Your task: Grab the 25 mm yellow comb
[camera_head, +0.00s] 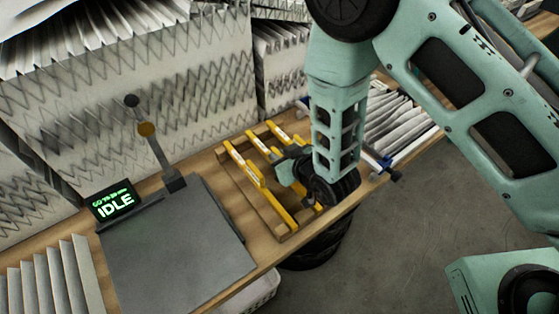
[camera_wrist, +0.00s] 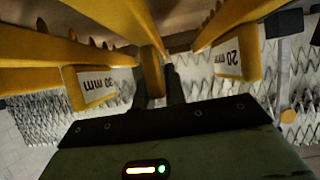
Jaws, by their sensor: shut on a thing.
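Several yellow combs lie side by side in a wooden rack (camera_head: 236,192). In the wrist view, a comb labelled 20 mm (camera_wrist: 250,28) is on the right and one labelled 30 mm (camera_wrist: 38,47) is on the left. Between them is the middle yellow comb (camera_wrist: 151,70), its label not readable. My gripper (camera_wrist: 157,85) is shut on this middle comb, with one dark finger on each side. In the head view, my gripper (camera_head: 288,172) is low over the rack and hides part of the combs. I cannot tell whether the held comb is clear of the rack.
A grey plate (camera_head: 180,245) with an IDLE display (camera_head: 114,202) and a post with an orange knob (camera_head: 147,130) stands left of the rack. Pleated filters (camera_head: 130,90) stand behind. More pleated sheets (camera_head: 395,118) lie to the right. The bench's front edge is close to my gripper.

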